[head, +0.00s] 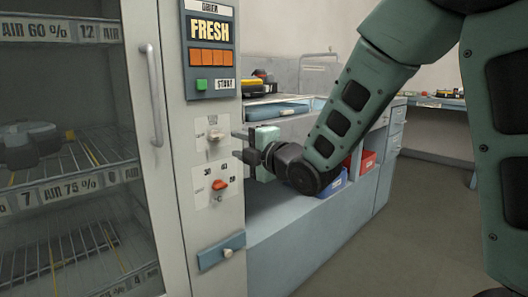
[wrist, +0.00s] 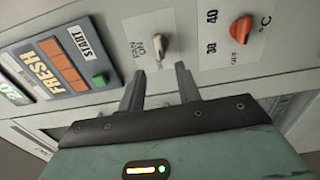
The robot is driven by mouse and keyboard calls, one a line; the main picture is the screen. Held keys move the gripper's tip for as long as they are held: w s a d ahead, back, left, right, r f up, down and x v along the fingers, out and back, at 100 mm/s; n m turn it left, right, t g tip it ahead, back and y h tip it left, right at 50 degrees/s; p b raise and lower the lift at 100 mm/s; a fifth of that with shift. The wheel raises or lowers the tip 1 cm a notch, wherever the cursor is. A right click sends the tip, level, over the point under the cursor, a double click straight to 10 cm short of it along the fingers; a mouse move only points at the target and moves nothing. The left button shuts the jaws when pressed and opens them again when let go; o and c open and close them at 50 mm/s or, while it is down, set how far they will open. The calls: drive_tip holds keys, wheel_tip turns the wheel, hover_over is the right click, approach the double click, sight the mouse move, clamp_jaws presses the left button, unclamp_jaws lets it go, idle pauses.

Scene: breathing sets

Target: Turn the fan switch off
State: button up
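In the wrist view my gripper (wrist: 161,69) is open, with nothing between the fingers, and appears apart from the switch.
An orange dial (head: 219,184) with a temperature scale sits below the switch. Above is a dryer panel (head: 210,48) with a green start button (head: 202,85). A glass door with a long handle (head: 153,95) is at left. A bench with bins stands behind my arm.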

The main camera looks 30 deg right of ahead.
drive_tip(key=b+v, duration=0.6)
drive_tip(key=v, duration=0.2)
drive_tip(key=shift+s, duration=0.3)
idle(0.3)
